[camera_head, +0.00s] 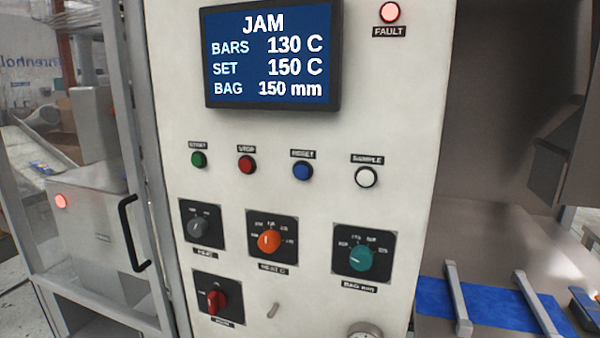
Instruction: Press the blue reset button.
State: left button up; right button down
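The blue reset button (303,171) sits on the pale control panel (400,120), under a small black label reading RESET. It is in the middle of a row of buttons, with the red stop button (247,164) to its left and the white sample button (367,177) to its right. The green start button (199,159) is at the row's left end. The screen (270,55) above reads JAM, BARS 130 C, SET 150 C, BAG 150 mm. The red FAULT lamp (390,12) is lit. Neither of my grippers shows in the head view.
Below the buttons are a grey knob (198,226), an orange knob (269,241), a teal knob (361,258) and a red switch (216,300). A clear door with a black handle (133,233) stands at the left. A blue strip (495,306) with metal rails lies at lower right.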

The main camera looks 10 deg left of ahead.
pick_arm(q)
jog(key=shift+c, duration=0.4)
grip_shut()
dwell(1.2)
